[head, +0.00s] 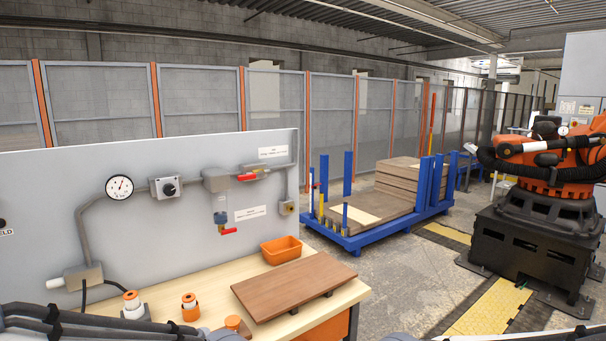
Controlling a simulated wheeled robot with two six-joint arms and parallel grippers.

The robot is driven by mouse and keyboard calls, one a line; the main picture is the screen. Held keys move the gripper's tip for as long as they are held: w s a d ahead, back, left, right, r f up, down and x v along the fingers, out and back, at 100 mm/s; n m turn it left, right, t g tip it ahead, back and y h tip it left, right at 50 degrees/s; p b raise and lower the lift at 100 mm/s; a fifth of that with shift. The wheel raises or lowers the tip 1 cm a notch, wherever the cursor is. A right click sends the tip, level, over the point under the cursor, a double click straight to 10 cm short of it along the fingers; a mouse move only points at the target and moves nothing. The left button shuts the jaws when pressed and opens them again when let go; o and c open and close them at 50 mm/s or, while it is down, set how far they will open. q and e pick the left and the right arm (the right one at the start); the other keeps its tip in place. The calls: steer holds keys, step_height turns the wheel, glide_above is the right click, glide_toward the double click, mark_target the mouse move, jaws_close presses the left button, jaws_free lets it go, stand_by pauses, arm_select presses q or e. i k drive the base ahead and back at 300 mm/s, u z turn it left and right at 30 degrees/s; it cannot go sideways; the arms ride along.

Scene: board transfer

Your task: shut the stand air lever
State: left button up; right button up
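A grey stand panel (150,220) carries a pipe with a grey valve and filter unit (216,181). A red lever (247,177) sticks out to the right of this unit, lying about level along the pipe. A second red lever (229,231) sits below the clear bowl (220,205), also about level. White labels are beside each lever, but their text is too small to read. Neither of my grippers shows; part of my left arm crosses the bottom left corner.
A round gauge (120,187) and a black knob box (166,188) are left of the levers. Below, the wooden bench (210,290) holds a brown board (287,285), an orange bin (281,249) and orange-topped pieces (190,306). A blue rack (384,235) and orange robot (555,165) stand right.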

mark_target(251, 176)
steer(key=z, duration=0.15)
steer(key=i, duration=1.45)
steer(key=u, duration=0.8)
